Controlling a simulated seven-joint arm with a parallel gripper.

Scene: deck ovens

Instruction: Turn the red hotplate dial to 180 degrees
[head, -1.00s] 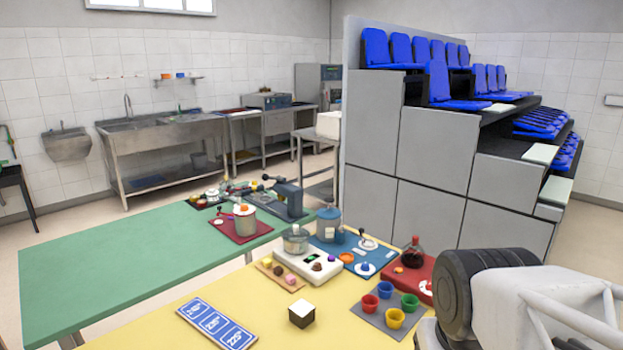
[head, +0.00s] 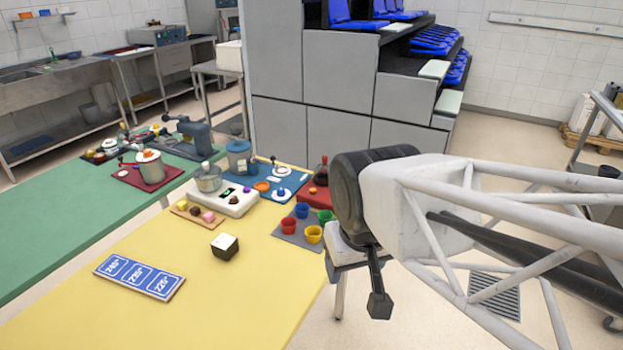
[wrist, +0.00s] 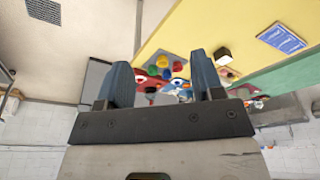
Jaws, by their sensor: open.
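The red hotplate (head: 312,193) stands at the right edge of the yellow table in the head view, with a red-necked flask (head: 322,170) on it. My arm covers its right part there, so its dial and setting are hidden. In the wrist view the red hotplate (wrist: 142,80) shows small between the fingers; a white round spot is on it, but no dial mark is readable. My gripper (wrist: 163,68) is open and empty, apart from the hotplate and some way off. In the head view its fingers are not clearly seen.
Beside the hotplate are a grey mat with coloured cups (head: 302,224), a blue hotplate (head: 285,193) and a white scale (head: 236,205). A dark block with a white top (head: 225,246) and a blue temperature card (head: 139,277) lie nearer. The front of the yellow table is clear.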

